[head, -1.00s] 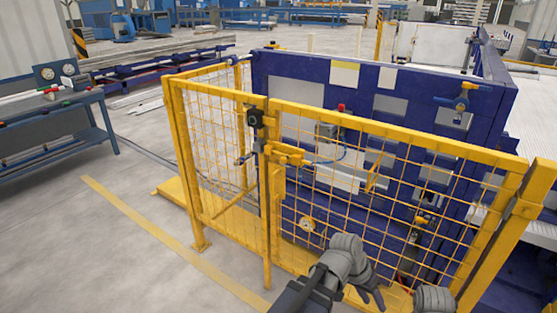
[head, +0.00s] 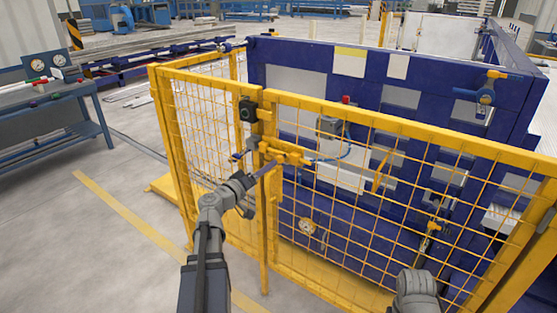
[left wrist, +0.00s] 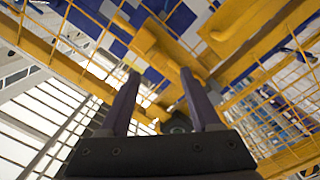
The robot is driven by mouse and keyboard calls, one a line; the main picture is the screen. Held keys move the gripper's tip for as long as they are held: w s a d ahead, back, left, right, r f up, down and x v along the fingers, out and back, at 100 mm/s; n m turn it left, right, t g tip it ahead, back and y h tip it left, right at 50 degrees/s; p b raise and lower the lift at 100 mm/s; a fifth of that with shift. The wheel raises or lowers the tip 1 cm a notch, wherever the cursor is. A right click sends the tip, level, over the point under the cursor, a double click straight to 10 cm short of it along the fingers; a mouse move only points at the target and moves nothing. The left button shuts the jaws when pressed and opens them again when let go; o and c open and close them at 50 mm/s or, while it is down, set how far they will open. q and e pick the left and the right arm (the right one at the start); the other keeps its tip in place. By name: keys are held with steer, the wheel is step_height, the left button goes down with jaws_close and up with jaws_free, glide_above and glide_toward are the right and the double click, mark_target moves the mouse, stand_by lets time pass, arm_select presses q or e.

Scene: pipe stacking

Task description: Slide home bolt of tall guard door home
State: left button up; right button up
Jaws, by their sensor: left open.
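The tall guard door (head: 350,190) is a yellow frame with wire mesh and looks closed against its post. Its yellow bolt (head: 287,154) sits on the door's left edge, near the top. My left gripper (head: 259,188) is open and empty, just below and left of the bolt, apart from it as far as I can tell. In the left wrist view my two dark fingers (left wrist: 160,76) stand apart, with yellow hardware (left wrist: 155,45) beyond their tips. A grey joint of my right arm shows at the lower right of the head view; its gripper is out of sight.
A black box (head: 248,110) sits on the post above the bolt. A mesh side panel (head: 205,150) stands left of it. A blue machine (head: 300,85) is behind the fence. A workbench (head: 60,110) is at the left. The floor between is clear.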

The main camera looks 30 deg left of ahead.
mark_target(278, 161)
arm_select(q)
steer(key=w, duration=0.5)
steer(key=w+d, duration=0.1)
steer(key=w, duration=0.1)
steer(key=shift+w, duration=0.3)
steer(key=shift+d, duration=0.1)
jaws_close()
stand_by(1.1)
